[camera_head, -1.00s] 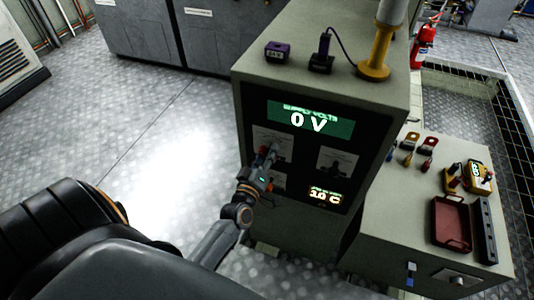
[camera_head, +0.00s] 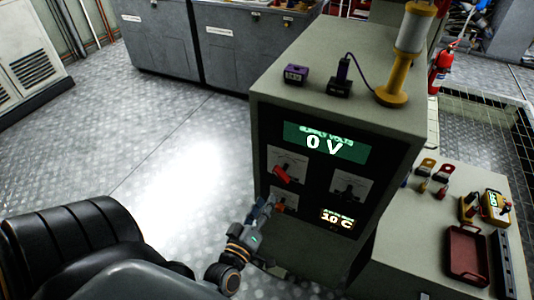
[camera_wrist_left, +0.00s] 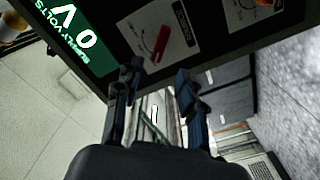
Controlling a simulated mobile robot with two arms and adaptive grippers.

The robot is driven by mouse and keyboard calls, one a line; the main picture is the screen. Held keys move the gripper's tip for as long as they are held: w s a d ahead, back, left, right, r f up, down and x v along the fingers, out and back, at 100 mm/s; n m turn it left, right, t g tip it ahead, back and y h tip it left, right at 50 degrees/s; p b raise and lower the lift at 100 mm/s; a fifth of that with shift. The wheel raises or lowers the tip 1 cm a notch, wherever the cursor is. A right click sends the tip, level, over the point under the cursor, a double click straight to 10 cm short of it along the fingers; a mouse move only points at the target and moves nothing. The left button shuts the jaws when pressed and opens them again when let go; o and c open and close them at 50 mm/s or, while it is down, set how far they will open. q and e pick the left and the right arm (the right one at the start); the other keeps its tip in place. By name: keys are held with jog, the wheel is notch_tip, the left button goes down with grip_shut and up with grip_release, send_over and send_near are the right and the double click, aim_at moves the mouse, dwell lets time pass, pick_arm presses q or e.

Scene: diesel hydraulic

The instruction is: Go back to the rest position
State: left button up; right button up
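My left gripper (camera_head: 262,212) is in front of the lower left of the control cabinet's black panel (camera_head: 312,192). In the left wrist view the two dark fingers (camera_wrist_left: 158,80) stand apart with nothing between them. A red rotary switch (camera_head: 281,174) on a white plate sits just above the gripper in the head view; a red switch also shows in the left wrist view (camera_wrist_left: 161,42), clear of the fingers. My right gripper is not in view.
The cabinet top holds a purple block (camera_head: 295,74) and a yellow lamp (camera_head: 393,92). A lower bench at right carries a red tray (camera_head: 467,252) and a yellow meter (camera_head: 495,206). A fire extinguisher (camera_head: 440,68) stands behind. The metal floor (camera_head: 170,150) at left is open.

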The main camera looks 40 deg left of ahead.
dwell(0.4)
pick_arm(q)
jog(key=s+d+f+m+g+h, duration=0.1)
jog(key=s+d+f+m+g, duration=0.15)
jog(key=f, duration=0.65)
jog(key=s+d+f+m+g+h, duration=0.2)
jog(key=s+d+f, duration=0.1)
jog(key=f, duration=0.6)
jog(key=s+d+f+m+g+h, duration=0.1)
jog(key=s+d+f+m+g, duration=0.15)
jog(key=f, duration=0.65)
jog(key=s+a+f+m+g, duration=0.1)
jog(key=s+f+m+g, duration=0.2)
jog(key=s+f, duration=0.5)
jog(key=s+f+m+g, duration=0.4)
jog(key=s+f+g, duration=0.2)
jog(key=s, duration=1)
notch_tip(320, 180, down, 3)
jog(key=shift+s+a+r+g, duration=0.15)
jog(key=shift+s+a+g, duration=0.15)
jog(key=shift+s+a, duration=0.1)
jog(key=shift+d, duration=0.1)
